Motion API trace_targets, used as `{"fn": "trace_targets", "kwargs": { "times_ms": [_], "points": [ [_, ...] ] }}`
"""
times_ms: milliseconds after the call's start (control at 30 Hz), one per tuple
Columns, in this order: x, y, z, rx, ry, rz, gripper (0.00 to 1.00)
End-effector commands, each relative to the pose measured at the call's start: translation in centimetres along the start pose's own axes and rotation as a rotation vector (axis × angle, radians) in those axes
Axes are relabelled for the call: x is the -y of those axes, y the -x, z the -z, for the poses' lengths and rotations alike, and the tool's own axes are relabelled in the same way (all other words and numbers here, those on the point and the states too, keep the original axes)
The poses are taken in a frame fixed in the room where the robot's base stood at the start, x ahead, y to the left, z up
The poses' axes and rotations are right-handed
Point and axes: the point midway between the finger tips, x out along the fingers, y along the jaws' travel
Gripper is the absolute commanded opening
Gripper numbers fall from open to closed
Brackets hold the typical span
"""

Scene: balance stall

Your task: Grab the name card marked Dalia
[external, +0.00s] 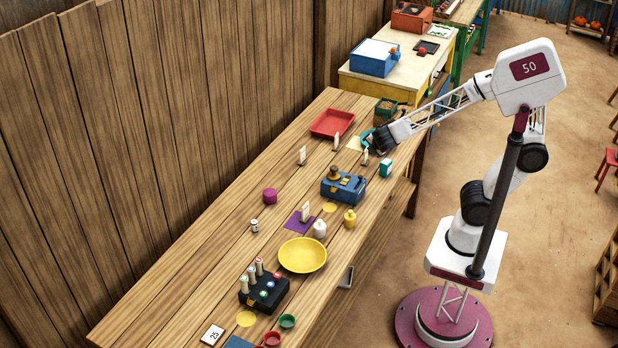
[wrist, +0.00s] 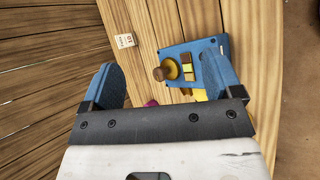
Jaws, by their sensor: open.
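Several small white upright cards stand on the long wooden table: one (external: 302,155) left of the blue device, one (external: 336,141) near the red tray, one (external: 365,156) just below my gripper, and one (external: 305,212) by the purple mat. Their writing is too small to read, so I cannot tell which is marked Dalia. My gripper (external: 376,140) is over the table's far part, close to the card below it; I cannot tell if they touch.
A blue device (external: 344,187) with a brown knob stands nearby and shows in the wrist view (wrist: 196,66). A red tray (external: 332,123), a teal-and-white box (external: 386,168) and a green box (external: 386,108) surround my gripper. Bottles and a yellow bowl (external: 302,255) stand nearer the front.

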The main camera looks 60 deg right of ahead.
Motion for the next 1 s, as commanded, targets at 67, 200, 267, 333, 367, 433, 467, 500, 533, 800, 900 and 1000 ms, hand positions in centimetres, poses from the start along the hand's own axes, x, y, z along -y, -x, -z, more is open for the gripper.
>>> {"fn": "trace_targets", "kwargs": {
  "times_ms": [67, 200, 267, 333, 367, 433, 467, 500, 533, 800, 900, 1000],
  "points": [
    [-0.7, -0.7, 2.6, -0.001, 0.126, -0.064, 0.85],
    [-1.7, -1.6, 7.3, -0.002, 0.352, -0.187, 0.85],
    [-1.9, -2.0, 9.5, -0.004, 0.448, -0.24, 0.85],
    [-2.0, -2.2, 12.2, -0.007, 0.56, -0.304, 0.85],
    [-2.0, -2.3, 13.3, -0.009, 0.608, -0.332, 0.85],
    [-1.8, -2.5, 16.1, -0.011, 0.72, -0.397, 0.85],
    [-1.7, -2.5, 17.3, -0.013, 0.767, -0.426, 0.85],
    [-1.4, -2.6, 18.9, -0.014, 0.831, -0.464, 0.85],
    [-1.2, -2.6, 20.2, -0.016, 0.878, -0.493, 0.85],
    [2.2, -2.5, 30.1, -0.029, 1.254, -0.737, 0.85],
    [3.4, -2.3, 32.4, -0.031, 1.338, -0.798, 0.85],
    [4.2, -2.2, 33.7, -0.033, 1.391, -0.834, 0.85]
  ]
}}
